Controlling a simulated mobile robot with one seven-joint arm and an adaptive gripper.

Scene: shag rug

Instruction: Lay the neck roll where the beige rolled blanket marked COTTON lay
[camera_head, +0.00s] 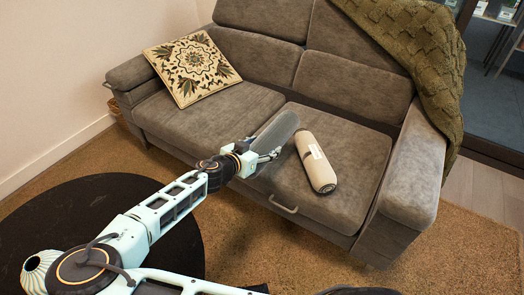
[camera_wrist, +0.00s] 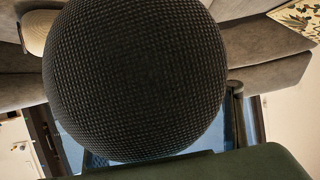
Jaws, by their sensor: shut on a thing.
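The neck roll (camera_head: 277,132), a dark grey cylinder, is in my gripper (camera_head: 264,153) over the sofa's right seat. My gripper is shut on it near its lower end. In the wrist view the dark woven neck roll (camera_wrist: 135,80) fills the middle and hides most of the fingers. The beige rolled blanket (camera_head: 311,152) lies on the right seat cushion, just right of the neck roll. It has a white label, too small to read. A beige rounded end, likely the blanket (camera_wrist: 36,30), shows at the wrist view's upper left.
The grey sofa (camera_head: 197,117) carries a patterned cushion (camera_head: 191,66) on its left seat. A green knitted throw (camera_head: 425,50) hangs over the back and right arm. A round black table (camera_head: 75,205) stands in front at left. The seat right of the blanket is bare.

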